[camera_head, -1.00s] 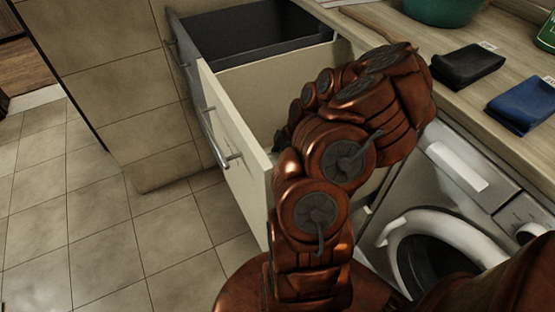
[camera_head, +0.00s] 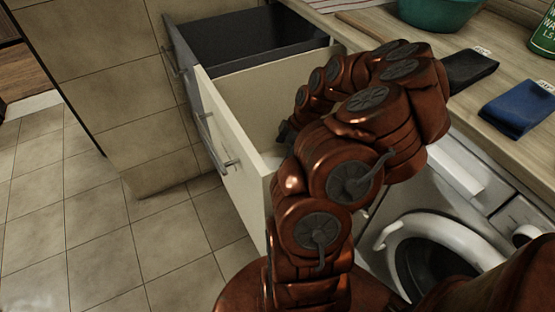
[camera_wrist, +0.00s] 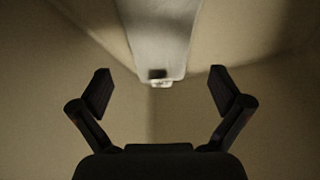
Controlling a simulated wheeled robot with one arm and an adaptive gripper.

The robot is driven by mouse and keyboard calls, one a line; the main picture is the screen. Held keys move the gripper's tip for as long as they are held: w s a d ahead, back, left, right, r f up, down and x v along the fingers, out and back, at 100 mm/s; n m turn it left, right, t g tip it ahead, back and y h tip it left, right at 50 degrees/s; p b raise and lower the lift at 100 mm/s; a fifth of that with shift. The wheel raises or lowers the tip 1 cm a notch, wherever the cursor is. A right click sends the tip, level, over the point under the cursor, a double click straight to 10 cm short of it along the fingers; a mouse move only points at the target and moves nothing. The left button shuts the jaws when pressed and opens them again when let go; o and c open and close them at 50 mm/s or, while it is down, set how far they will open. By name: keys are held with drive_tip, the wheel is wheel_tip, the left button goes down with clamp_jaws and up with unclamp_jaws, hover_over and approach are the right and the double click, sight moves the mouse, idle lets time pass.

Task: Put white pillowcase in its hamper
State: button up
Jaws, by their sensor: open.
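A white folded cloth (camera_wrist: 158,35), which looks like the pillowcase, lies inside the open cream drawer (camera_head: 240,150). In the wrist view it is at the top middle, with a small dark and white tag at its near end. In the head view only a pale sliver (camera_head: 272,160) shows beside my arm. My gripper (camera_wrist: 160,92) is open and empty, its fingers apart from the cloth, with the cloth's near end centred beyond them. In the head view my arm reaches into the drawer and mostly hides the gripper. I cannot tell which thing is the hamper.
A black folded cloth (camera_head: 468,70) and a blue folded cloth (camera_head: 522,107) lie on the counter (camera_head: 440,35). A green basin (camera_head: 437,12) and a green bottle (camera_head: 543,35) stand behind. A white washing machine (camera_head: 455,215) is below. The tiled floor at left is clear.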

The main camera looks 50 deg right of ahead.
drive_tip(key=v, duration=0.6)
drive_tip(key=shift+r, duration=0.1)
idle(0.5)
